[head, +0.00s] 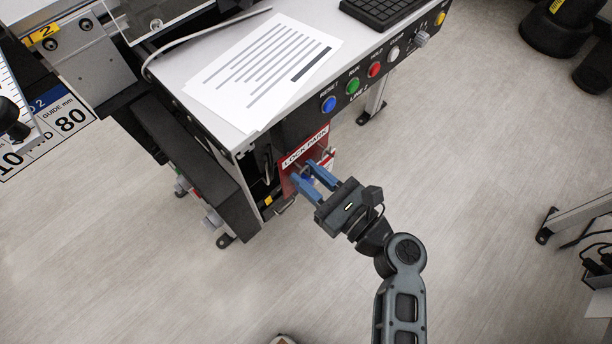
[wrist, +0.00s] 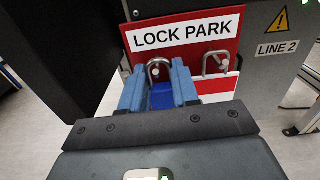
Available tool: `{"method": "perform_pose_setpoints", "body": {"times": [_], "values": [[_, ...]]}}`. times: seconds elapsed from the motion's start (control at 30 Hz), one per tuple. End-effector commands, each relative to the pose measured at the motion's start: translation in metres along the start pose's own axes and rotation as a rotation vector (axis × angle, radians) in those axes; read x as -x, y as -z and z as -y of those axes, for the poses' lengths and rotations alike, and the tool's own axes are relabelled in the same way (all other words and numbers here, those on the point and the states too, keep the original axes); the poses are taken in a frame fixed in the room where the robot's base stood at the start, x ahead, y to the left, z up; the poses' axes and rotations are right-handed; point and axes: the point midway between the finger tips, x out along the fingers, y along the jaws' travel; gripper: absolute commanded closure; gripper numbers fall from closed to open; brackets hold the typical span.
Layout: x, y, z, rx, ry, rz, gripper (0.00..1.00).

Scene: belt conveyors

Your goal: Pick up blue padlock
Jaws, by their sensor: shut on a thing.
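The blue padlock (wrist: 162,97) shows between my fingers in the wrist view, with its silver shackle (wrist: 158,69) up against the red LOCK PARK board (wrist: 225,46). The shackle loops around a peg on the board, as far as I can tell. My gripper (wrist: 160,88) is shut on the padlock's body, one blue finger on each side. In the head view my gripper (head: 308,180) reaches the LOCK PARK board (head: 305,150) below the control desk, and the padlock is mostly hidden by the fingers there.
A second silver shackle (wrist: 215,62) hangs on the board to the right. The desk (head: 215,112) above carries a printed sheet (head: 265,70), a keyboard (head: 385,10) and coloured buttons along its front. A dark panel (wrist: 60,50) stands close on the left.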

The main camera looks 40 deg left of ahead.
Motion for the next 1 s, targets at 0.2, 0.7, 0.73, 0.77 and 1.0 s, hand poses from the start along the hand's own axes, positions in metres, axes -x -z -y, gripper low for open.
{"method": "perform_pose_setpoints", "body": {"times": [0.2,0.7,0.73,0.77,1.0], "values": [[0.000,-0.007,0.000,0.002,0.000,0.001,1.00],[0.083,-0.015,0.001,0.000,0.006,-0.001,1.00],[0.091,-0.015,0.001,-0.001,0.005,-0.001,1.00],[0.099,-0.014,0.001,-0.001,0.006,-0.001,1.00],[0.152,-0.015,0.001,0.000,0.003,0.000,1.00]]}}
